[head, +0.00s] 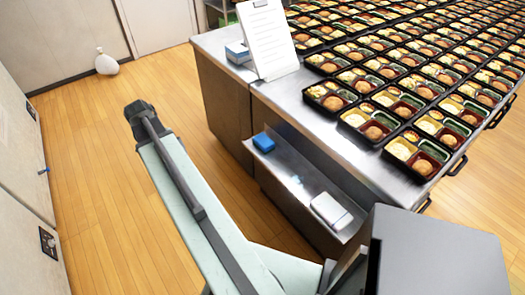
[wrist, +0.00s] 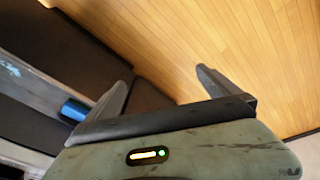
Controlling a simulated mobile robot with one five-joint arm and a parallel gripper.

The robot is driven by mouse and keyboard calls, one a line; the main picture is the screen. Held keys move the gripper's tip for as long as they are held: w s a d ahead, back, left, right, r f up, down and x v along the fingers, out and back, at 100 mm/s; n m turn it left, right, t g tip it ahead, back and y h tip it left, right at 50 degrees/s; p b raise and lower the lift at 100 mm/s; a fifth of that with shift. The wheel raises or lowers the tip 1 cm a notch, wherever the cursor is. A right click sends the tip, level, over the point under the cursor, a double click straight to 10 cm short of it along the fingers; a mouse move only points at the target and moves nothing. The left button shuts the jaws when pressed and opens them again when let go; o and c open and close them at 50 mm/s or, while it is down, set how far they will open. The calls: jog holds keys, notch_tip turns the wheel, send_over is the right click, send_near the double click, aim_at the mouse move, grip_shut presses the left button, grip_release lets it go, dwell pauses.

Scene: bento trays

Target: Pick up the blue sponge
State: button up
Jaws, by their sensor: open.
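The blue sponge (head: 263,142) lies at the far end of the low metal shelf (head: 290,172) on the side of the counter. In the wrist view a blue piece, apparently the same sponge (wrist: 74,109), shows at the left, just outside the left finger. My gripper (wrist: 163,82) is open, with nothing between its fingers. Wood floor and a dark panel show beyond them. The fingers are not clearly visible in the head view, where my pale green arm extends left of the shelf, over the floor.
A white block-like item (head: 331,211) lies on the near part of the shelf. Above, the steel counter (head: 280,98) holds many bento trays (head: 378,124), a white sheet on a stand (head: 267,38) and a blue-and-white box (head: 238,53). A white bag (head: 106,63) sits on otherwise open floor.

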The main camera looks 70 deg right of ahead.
jog(key=s+d+f+m+g+h+b, duration=0.1)
jog(key=s+d+f+m, duration=0.15)
jog(key=s+d, duration=0.5)
jog(key=s+d+f+m+b, duration=0.15)
jog(key=s+d+m, duration=0.3)
jog(key=d, duration=0.55)
jog(key=m+g+b, duration=0.1)
jog(key=m+b, duration=0.1)
jog(key=m, duration=0.2)
send_over(264, 140)
jog(key=w+a, duration=0.2)
jog(key=a, duration=0.1)
jog(key=shift+s+d+f, duration=0.1)
jog(key=shift+d+f, duration=0.15)
jog(key=shift+f, duration=0.2)
jog(key=b+x, duration=0.2)
jog(key=shift+f+b, duration=0.35)
jog(key=b+x, duration=0.4)
jog(key=x, duration=0.1)
jog(key=shift+s+d+b, duration=0.2)
jog(key=shift+s+b, duration=0.05)
jog(key=shift+b, duration=0.1)
jog(key=shift+r, duration=0.15)
jog(key=c, duration=1.2)
